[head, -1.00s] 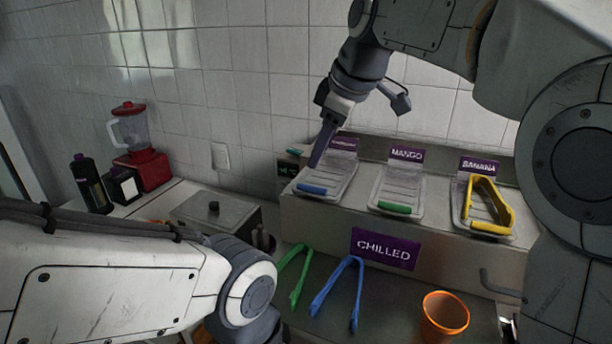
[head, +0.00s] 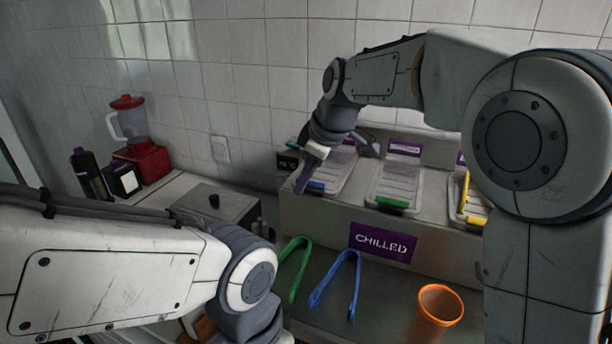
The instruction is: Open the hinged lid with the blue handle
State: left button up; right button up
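The clear hinged lid with the blue handle (head: 316,187) is the leftmost of the lids on the chilled counter, and it looks closed. My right gripper (head: 299,188) reaches down from above, its fingertips just left of the blue handle. I cannot tell whether it touches the handle. Its fingers overlap in this view, so their opening does not show. My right wrist covers part of the lid and its label. My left arm crosses the lower left; its gripper is not in view.
Beside it are a lid with a green handle (head: 391,202) and one with a yellow handle, partly behind my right arm. Green tongs (head: 296,268), blue tongs (head: 335,282) and an orange cup (head: 439,308) are in front of the chilled counter (head: 345,212). A red blender (head: 147,160) stands left.

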grip_shut()
jog(key=shift+s+f, duration=0.1)
dwell(1.1)
